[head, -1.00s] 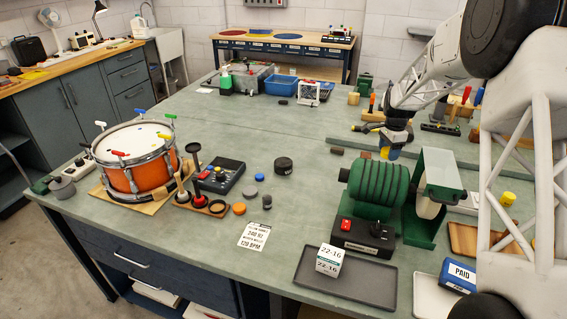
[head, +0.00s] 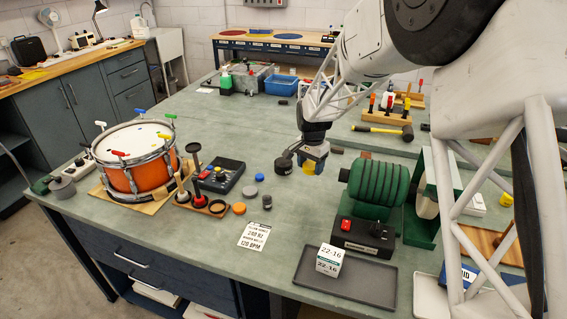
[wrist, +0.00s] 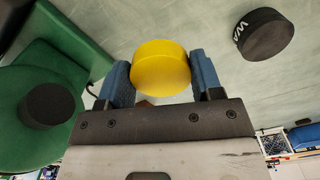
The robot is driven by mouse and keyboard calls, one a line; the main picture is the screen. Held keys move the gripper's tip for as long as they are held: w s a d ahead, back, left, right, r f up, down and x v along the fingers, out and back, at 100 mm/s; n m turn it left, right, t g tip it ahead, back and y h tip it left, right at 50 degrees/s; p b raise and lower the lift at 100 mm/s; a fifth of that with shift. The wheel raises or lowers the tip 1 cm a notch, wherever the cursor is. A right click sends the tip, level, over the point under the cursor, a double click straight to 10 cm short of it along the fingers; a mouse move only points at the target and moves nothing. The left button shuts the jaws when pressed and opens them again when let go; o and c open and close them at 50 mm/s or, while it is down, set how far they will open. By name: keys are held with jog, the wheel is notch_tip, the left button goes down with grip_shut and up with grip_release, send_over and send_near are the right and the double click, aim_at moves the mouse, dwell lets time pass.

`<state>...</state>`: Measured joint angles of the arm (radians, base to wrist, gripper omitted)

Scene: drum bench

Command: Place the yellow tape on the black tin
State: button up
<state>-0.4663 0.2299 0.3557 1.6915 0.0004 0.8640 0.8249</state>
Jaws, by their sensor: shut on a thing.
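The yellow tape (wrist: 160,66) is a short round roll held between the two blue fingers of my gripper (wrist: 161,78) in the wrist view. In the head view my gripper (head: 312,160) is above the bench, with the yellow tape (head: 309,168) at its tip. The black tin (head: 284,166) is a low round tin on the bench, just left of my gripper in the head view. In the wrist view the black tin (wrist: 262,34) lies to the upper right, apart from the tape, with white lettering on its side.
A green ribbed machine (head: 377,187) stands right of my gripper. A dark control box (head: 222,175), a grey disc (head: 250,191) and an orange drum (head: 140,174) are to the left. The bench front (head: 215,235) is fairly clear around a printed card (head: 255,236).

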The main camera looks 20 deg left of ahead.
jog(key=s+a+n, duration=0.2)
jog(key=s+a, duration=0.2)
jog(key=s, duration=0.1)
jog(key=shift+a+f, duration=0.15)
jog(key=shift+a, duration=0.1)
send_over(283, 162)
jog(key=shift+f, duration=0.75)
dwell(0.4)
jog(key=shift+f, duration=0.1)
jog(key=shift+f, duration=1.65)
jog(key=shift+f, duration=0.15)
jog(key=o, duration=0.9)
